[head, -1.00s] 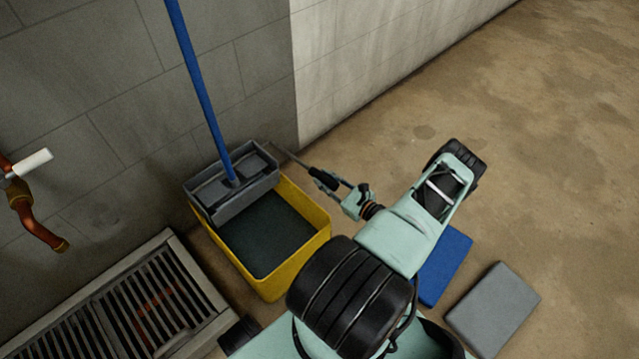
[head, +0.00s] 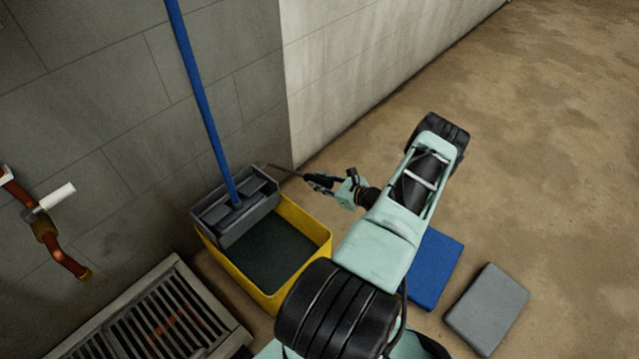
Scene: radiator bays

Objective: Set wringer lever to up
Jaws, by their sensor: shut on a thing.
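The grey wringer (head: 222,224) sits on the back-left rim of the yellow mop bucket (head: 318,262). Its thin lever (head: 284,171) sticks out to the right from the wringer's far corner, sloping slightly down to the right in the picture. My gripper (head: 312,181) is at the lever's outer end, right of the wringer and beyond the bucket's far rim. It is shut on the lever. The black fingers cover the lever's outer end, so the grip itself is small and partly hidden.
A blue mop handle (head: 200,95) stands in the wringer against the grey block wall. A copper pipe with a white handle (head: 55,197) is at left above a floor grate (head: 165,320). Blue (head: 434,270) and grey (head: 487,308) slabs lie right of my arm. Floor beyond is clear.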

